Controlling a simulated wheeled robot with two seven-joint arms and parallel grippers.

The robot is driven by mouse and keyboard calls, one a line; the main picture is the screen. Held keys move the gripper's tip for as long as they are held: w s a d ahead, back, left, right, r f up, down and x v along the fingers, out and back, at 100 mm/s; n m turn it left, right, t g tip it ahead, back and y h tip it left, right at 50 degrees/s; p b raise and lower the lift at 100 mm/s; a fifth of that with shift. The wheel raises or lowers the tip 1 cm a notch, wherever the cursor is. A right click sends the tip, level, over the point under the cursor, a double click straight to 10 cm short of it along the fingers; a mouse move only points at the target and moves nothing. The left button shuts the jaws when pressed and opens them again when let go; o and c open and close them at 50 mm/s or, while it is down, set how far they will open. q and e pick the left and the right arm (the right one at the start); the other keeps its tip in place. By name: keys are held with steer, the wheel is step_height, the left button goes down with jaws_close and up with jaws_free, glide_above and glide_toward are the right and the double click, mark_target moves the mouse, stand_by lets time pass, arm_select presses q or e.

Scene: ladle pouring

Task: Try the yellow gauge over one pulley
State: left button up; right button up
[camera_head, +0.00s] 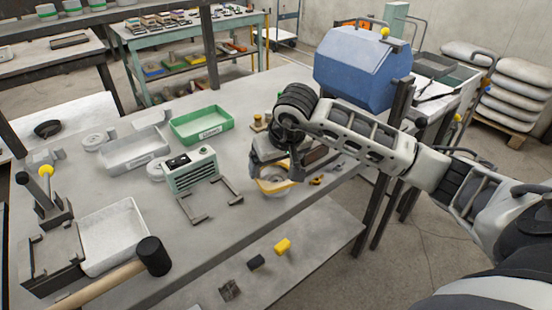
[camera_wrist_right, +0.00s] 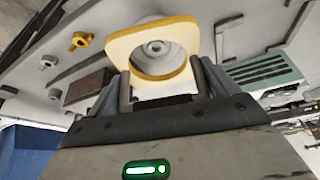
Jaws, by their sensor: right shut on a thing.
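My right gripper (camera_head: 294,170) is shut on the yellow gauge (camera_head: 278,188), low over the front edge of the workbench. In the right wrist view the gauge (camera_wrist_right: 117,47) is a yellow-edged, pale plate with a round opening, between the fingertips (camera_wrist_right: 166,88). A grey pulley-like round part with a hub (camera_wrist_right: 157,48) shows inside the opening; I cannot tell whether the gauge touches it or sits fully around it. Two pale round parts, likely pulleys, lie on the bench, one by the grey tray (camera_head: 95,141) and one (camera_head: 155,171) beside the teal device. My left gripper is not in view.
A grey tray (camera_head: 130,161), a green tray (camera_head: 228,121), and a teal vented device (camera_head: 190,168) stand on the bench. A mallet (camera_head: 153,256) lies at the front left, by a pale tray (camera_head: 117,232). A blue hooded box (camera_head: 360,75) stands behind my right arm.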

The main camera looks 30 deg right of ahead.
steer(key=shift+f, duration=0.5)
steer(key=shift+f+b, duration=0.3)
steer(key=shift+b, duration=0.5)
stand_by(0.5)
steer(key=o, duration=1)
steer(key=shift+s, duration=0.1)
steer(key=v, duration=1.6)
steer(key=shift+b, duration=0.4)
